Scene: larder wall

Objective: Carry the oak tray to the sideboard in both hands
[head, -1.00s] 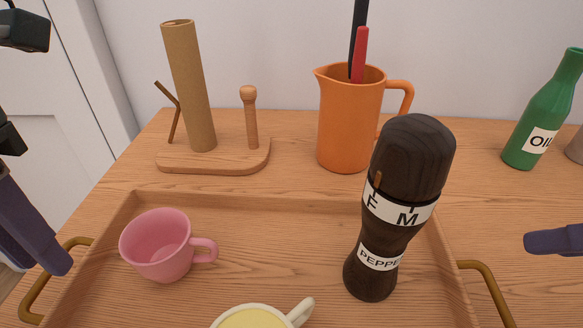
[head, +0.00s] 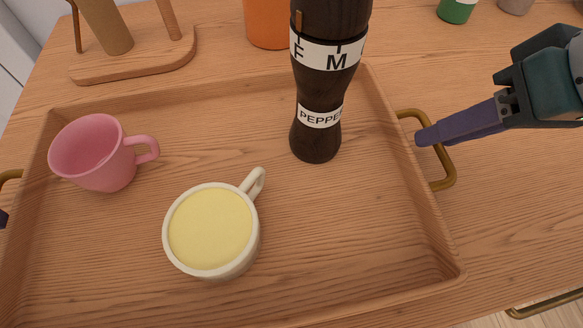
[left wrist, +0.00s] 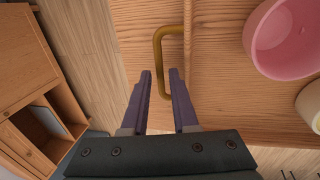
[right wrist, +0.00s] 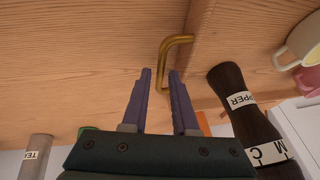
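The oak tray (head: 330,307) lies on the wooden top with a brass handle at each side. It carries a pink cup (head: 92,155), a cream mug with yellow contents (head: 211,232) and a dark pepper mill (head: 317,143), all upright. My right gripper (head: 424,137) is at the right handle (head: 450,170); in the right wrist view its fingers (right wrist: 160,74) are apart, with the handle bar (right wrist: 164,58) showing between them. My left gripper is only a sliver at the head view's left edge. In the left wrist view its fingers (left wrist: 160,74) are apart, the left handle (left wrist: 157,45) between them.
Behind the tray stand a wooden paper-roll holder (head: 135,66), an orange jug (head: 265,25) and a green bottle (head: 456,10). The top right of the tray is clear. Wooden furniture with an open compartment (left wrist: 40,125) stands across the floor in the left wrist view.

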